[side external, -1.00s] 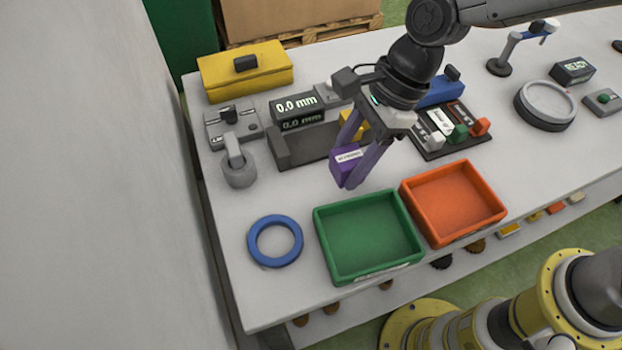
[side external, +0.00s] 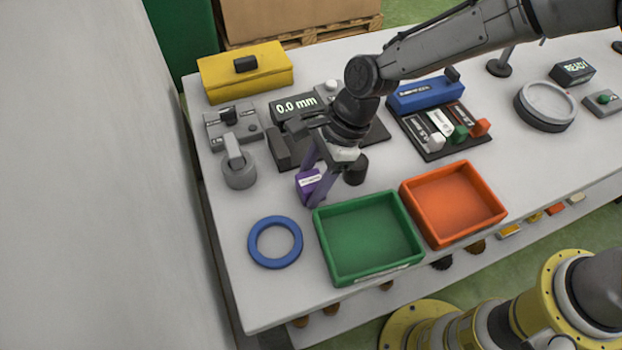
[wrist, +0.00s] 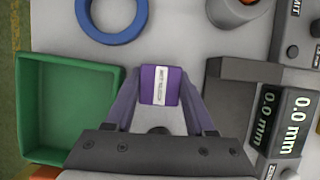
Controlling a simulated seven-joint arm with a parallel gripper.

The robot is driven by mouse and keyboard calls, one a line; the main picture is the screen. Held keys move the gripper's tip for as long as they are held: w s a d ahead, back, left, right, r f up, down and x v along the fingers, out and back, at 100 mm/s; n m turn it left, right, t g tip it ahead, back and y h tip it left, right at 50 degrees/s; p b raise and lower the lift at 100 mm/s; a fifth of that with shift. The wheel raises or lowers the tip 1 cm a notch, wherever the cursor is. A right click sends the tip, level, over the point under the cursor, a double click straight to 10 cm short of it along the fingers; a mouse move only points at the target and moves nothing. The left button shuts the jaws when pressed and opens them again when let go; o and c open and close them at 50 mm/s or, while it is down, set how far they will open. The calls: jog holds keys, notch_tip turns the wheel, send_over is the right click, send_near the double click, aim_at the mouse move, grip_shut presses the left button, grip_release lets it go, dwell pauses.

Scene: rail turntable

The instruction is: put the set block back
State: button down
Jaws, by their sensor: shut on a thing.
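The set block is most likely the purple block (side external: 308,183) with a white label. My gripper (side external: 311,190) is shut on it, one finger on either side. In the wrist view the block (wrist: 160,88) sits between the fingertips, its label facing the camera. In the side view it is left of the green tray and behind the blue ring (side external: 275,242). I cannot tell how far it is above the table. The ring lies flat on the table; its middle is empty.
The empty green tray (side external: 320,235) and orange tray (side external: 437,240) stand at the front. A grey gauge with a 0.0 mm display (side external: 296,106) is behind the gripper. A grey round-based stand (side external: 239,172) is to the left. A black rack (side external: 436,150) holds several coloured blocks.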

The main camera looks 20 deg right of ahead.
jog(key=c, duration=0.5)
grip_release()
jog(key=shift+f, duration=0.15)
jog(key=v, duration=1.2)
jog(key=shift+d, duration=0.1)
jog(key=shift+r, duration=0.25)
jog(key=s+d+r+n+t, duration=0.2)
jog(key=d+r+n, duration=0.35)
jog(key=d, duration=0.55)
jog(key=s+d+n+t+h, duration=0.1)
jog(key=s+d+n, duration=0.3)
jog(key=d, duration=0.3)
jog(key=s+d+n+t+h, duration=0.1)
jog(key=s+d+n+h, duration=0.1)
jog(key=s+d+n, duration=0.2)
jog(key=s+d+n+t+h, duration=0.1)
jog(key=s+d+n, duration=0.3)
jog(key=s+d, duration=0.5)
jog(key=shift+s+d+r+n+t, duration=0.15)
jog(key=shift+d+r+n+t, duration=0.1)
jog(key=shift+d+t, duration=0.05)
